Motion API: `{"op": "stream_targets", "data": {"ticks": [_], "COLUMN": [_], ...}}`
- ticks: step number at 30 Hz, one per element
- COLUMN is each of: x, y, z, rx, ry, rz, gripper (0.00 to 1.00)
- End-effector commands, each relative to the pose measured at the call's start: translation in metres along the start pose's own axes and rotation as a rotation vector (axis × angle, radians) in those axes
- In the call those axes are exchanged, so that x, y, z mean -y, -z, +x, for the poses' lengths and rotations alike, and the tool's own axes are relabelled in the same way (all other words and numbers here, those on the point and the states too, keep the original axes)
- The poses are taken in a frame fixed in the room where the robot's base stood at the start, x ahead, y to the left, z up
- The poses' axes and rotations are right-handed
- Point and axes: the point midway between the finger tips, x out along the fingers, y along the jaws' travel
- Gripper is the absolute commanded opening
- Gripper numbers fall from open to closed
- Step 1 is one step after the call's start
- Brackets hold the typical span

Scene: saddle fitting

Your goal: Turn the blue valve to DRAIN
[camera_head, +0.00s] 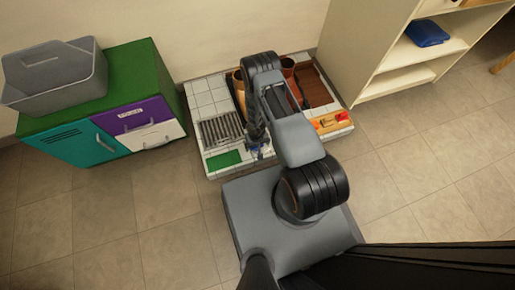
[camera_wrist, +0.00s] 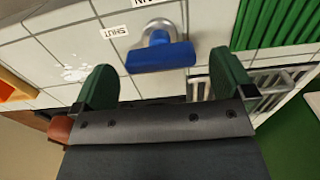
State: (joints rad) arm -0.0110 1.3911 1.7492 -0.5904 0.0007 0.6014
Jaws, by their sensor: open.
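The blue valve (camera_wrist: 160,57) sits on a light tiled surface in the wrist view, its blue handle in front of a grey round mount. A white label reading SHUT (camera_wrist: 114,32) is to its left. Another label (camera_wrist: 150,3) above it is cut off by the frame edge, with only its last letters showing. My gripper (camera_wrist: 163,77) is open, with one green finger on each side of the handle and a gap to both. I cannot tell how deep the handle lies between them. In the head view my gripper (camera_head: 259,150) is low over the tiled bench, and my arm hides most of the valve.
The tiled bench (camera_head: 205,98) carries a metal grate (camera_head: 221,130), a green pad (camera_head: 224,160), brown items and an orange-red part (camera_head: 330,121). A cabinet (camera_head: 80,148) with a grey bin (camera_head: 55,75) stands left. An open shelf (camera_head: 400,75) stands right.

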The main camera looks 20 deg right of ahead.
Motion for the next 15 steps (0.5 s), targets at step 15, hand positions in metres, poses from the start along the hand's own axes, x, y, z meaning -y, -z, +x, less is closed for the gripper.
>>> {"op": "stream_targets", "data": {"ticks": [15], "x": [0.0], "y": [0.0], "z": [0.02], "rx": [0.0], "ry": [0.0], "rz": [0.0], "gripper": [1.0]}}
